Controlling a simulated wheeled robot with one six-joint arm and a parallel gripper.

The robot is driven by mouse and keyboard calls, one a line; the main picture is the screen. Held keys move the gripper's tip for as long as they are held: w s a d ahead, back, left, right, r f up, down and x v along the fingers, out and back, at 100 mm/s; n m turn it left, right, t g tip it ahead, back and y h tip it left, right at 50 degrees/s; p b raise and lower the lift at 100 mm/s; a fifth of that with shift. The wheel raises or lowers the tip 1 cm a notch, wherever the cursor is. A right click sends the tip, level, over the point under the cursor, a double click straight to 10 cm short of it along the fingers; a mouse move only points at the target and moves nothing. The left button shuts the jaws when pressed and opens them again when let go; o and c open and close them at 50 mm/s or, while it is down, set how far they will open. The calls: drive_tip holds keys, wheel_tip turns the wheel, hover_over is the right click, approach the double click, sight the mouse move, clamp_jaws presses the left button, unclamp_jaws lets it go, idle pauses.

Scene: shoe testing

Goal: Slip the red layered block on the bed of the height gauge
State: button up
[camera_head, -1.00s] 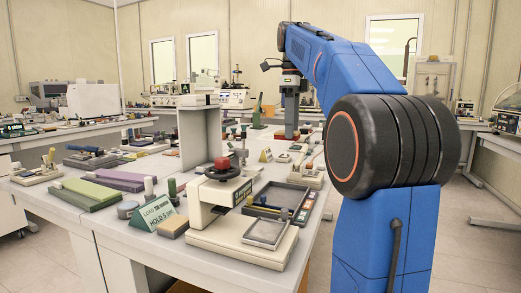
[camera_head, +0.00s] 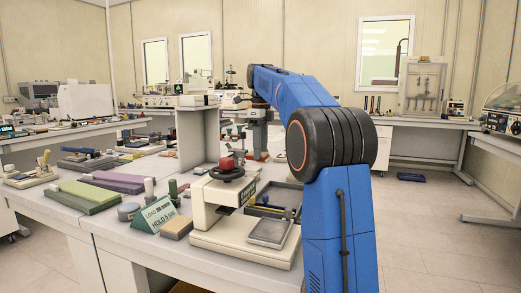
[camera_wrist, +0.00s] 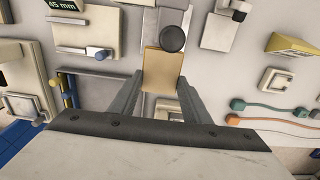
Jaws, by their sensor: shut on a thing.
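My gripper (camera_wrist: 160,84) is shut on a small block (camera_wrist: 163,66) in the wrist view. Its visible face is tan; no red layer shows from this side, so I cannot confirm it is the red layered block. A dark round disc (camera_wrist: 172,39) lies just beyond the block, beside a pale surface. In the head view my gripper (camera_head: 257,138) is small and far off over the back of the bench, with a dark reddish patch under it too small to make out. I cannot tell for sure which device is the height gauge.
A cream press (camera_head: 225,205) with a red-topped black handwheel stands at the bench front, near a green sign (camera_head: 160,214). An upright grey panel (camera_head: 197,140) stands left of my arm. In the wrist view, a yellow wedge (camera_wrist: 289,46) and corded pads (camera_wrist: 268,116) lie right.

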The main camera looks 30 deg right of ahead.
drive_tip(key=shift+f, duration=0.1)
drive_tip(key=shift+f, duration=2.9)
drive_tip(key=shift+w+a, duration=0.5)
drive_tip(key=shift+w, duration=0.1)
drive_tip(key=shift+f, duration=0.25)
drive_tip(key=o, duration=1.1)
drive_tip(key=shift+o, duration=0.2)
drive_tip(key=shift+r, duration=3.7)
